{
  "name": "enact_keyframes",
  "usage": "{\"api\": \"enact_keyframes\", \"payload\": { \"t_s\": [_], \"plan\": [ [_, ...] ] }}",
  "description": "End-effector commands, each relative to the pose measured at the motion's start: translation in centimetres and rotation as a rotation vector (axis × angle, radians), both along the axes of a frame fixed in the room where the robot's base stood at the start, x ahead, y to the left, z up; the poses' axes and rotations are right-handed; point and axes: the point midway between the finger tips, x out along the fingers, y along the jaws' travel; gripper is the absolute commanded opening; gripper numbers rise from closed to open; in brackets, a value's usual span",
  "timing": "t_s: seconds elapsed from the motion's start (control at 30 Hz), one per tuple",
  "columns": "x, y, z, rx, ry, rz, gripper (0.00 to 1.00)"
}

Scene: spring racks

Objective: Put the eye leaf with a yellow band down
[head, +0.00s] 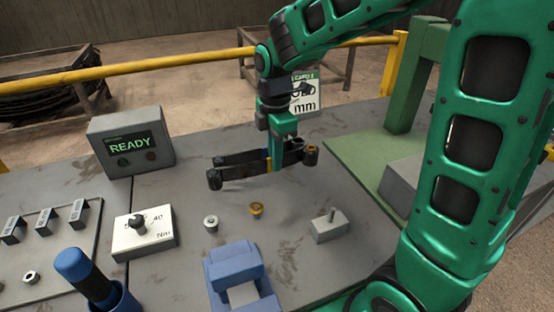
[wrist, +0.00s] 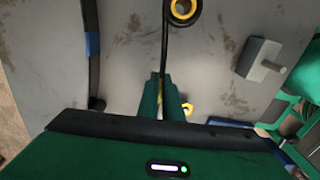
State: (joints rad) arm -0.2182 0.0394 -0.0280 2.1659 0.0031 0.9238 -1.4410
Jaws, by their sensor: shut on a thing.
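My gripper (head: 277,165) is shut on the eye leaf with a yellow band (head: 236,174), a long dark bar gripped near its middle. A rolled eye with a yellow-brass bush shows at its end in the wrist view (wrist: 183,9); in the head view that end is at the right of my fingers. The leaf appears level above the grey bench, but the exact gap is hard to judge. My fingers (wrist: 160,95) hide part of it in the wrist view.
A similar dark leaf with a blue band (wrist: 92,45) lies just beyond the held one. A small grey block with a pin (head: 330,226), a brass bush (head: 256,210), a steel bush (head: 211,223) and a blue fixture (head: 236,268) stand nearer. The READY box (head: 131,141) is left.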

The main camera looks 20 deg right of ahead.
Motion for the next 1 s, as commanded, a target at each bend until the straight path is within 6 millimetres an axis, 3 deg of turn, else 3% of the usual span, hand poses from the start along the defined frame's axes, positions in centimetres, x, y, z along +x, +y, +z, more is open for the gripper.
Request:
{"api": "enact_keyframes", "payload": {
  "t_s": [0.13, 0.33, 0.47, 0.8, 1.0],
  "plan": [
    [2.2, -0.9, -1.3, 0.0, -0.001, -0.001, 0.0],
    [3.7, -1.6, -2.3, 0.0, -0.002, 0.001, 0.0],
    [3.9, -1.7, -2.7, 0.0, -0.002, 0.001, 0.0],
    [3.8, -1.6, -6.2, 0.0, -0.001, 0.001, 0.0],
    [3.8, -1.6, -6.4, 0.0, -0.003, 0.001, 0.0]
  ]
}}
